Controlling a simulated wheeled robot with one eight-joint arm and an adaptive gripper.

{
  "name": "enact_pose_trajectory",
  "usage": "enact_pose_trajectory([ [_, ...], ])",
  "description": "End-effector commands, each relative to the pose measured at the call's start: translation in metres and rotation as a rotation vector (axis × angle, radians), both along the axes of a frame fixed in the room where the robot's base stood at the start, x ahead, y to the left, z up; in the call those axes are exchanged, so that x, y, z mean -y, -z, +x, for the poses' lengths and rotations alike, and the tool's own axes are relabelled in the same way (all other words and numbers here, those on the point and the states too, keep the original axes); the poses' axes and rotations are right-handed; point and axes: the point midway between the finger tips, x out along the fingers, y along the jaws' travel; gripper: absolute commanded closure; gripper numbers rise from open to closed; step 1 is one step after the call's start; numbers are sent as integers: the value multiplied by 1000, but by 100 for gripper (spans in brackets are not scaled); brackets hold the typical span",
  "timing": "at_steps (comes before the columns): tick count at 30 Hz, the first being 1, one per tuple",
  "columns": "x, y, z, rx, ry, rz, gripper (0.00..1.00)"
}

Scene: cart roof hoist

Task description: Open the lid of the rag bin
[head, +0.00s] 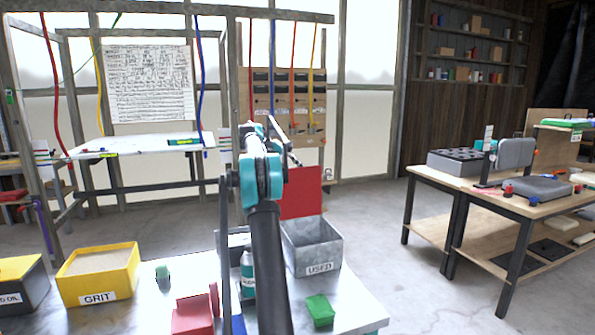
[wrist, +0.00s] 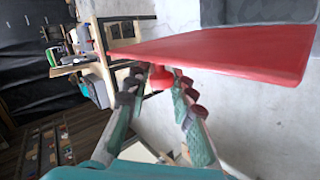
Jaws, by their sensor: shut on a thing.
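The rag bin is a grey metal box marked USED (head: 318,252) on the metal table in the head view. Its red lid (head: 302,195) stands up at the back edge of the bin, and the open inside of the bin shows. In the wrist view the red lid (wrist: 225,52) spans the upper right, with a red knob (wrist: 160,80) under its near end. My gripper (wrist: 163,86) is shut on this knob, one finger on each side. In the head view my arm hides most of the gripper.
A wooden workbench (head: 500,185) with tools stands to the right. Open floor lies between the table and the workbench.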

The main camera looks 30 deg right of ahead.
Motion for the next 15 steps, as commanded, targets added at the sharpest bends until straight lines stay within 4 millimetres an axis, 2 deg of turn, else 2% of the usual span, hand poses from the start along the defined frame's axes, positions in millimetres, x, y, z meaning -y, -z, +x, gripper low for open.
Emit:
enact_pose_trajectory([
  [15,-3,8,8,5,-3,8,100],
])
